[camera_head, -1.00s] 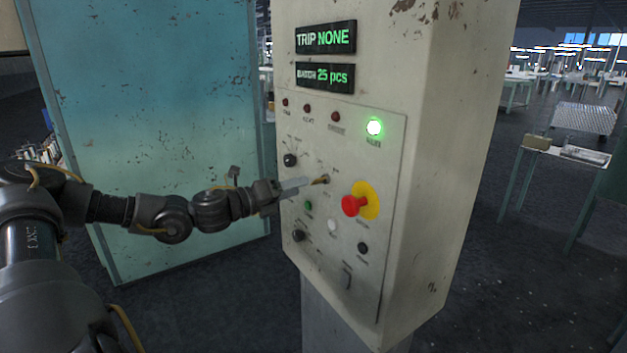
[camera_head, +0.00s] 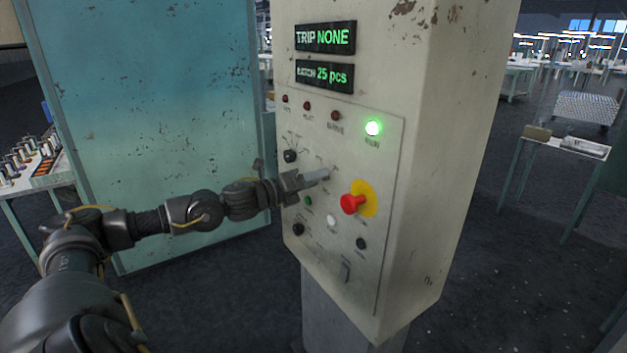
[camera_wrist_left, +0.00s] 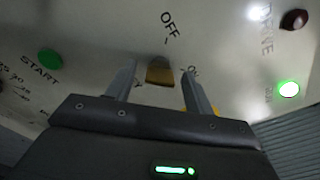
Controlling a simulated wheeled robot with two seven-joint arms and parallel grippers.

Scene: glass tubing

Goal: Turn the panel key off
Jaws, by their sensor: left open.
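The panel key (camera_wrist_left: 160,74) is a brass-coloured piece in the left wrist view. It stands between the two fingers of my left gripper (camera_wrist_left: 160,84), which is open around it with a gap showing on each side. The OFF label is above the key in that view, and the ON label is partly hidden by the right finger. In the head view my left gripper (camera_head: 314,177) points at the middle of the control panel (camera_head: 385,150), and its fingers hide most of the key. My right gripper is out of view.
A red emergency knob (camera_head: 350,204) on a yellow disc sticks out just right of my gripper. A black selector knob (camera_head: 290,156) is upper left of it. A green lamp (camera_head: 373,128) is lit, and the display (camera_head: 325,37) reads TRIP NONE. A teal cabinet (camera_head: 150,130) stands behind my arm.

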